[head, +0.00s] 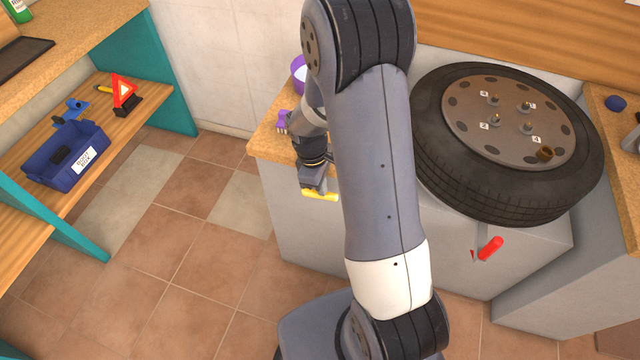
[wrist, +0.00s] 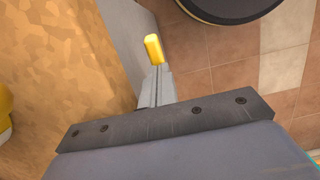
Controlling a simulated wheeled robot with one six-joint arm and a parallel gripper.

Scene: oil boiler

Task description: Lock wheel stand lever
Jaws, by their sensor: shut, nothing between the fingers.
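The wheel stand (head: 350,235) is a grey block with a black tyre and brown hub, the wheel (head: 440,165), lying flat on top. Its lever (head: 490,248) has a red handle on the front face, tilted up to the right, with a small red pointed mark just left of it. My gripper (head: 320,195) has yellow fingertips and is shut and empty. It is left of the lever and well apart from it, near the wooden counter's front edge. In the wrist view its yellow tips (wrist: 153,50) are together, and the lever does not show.
A wooden counter (head: 268,140) with purple items lies behind my gripper. A teal-sided shelf (head: 165,75) with a blue bin (head: 40,172) and a red warning triangle (head: 123,92) stands at left. The tiled floor (head: 190,260) between is clear. Another counter (head: 615,170) stands right of the wheel.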

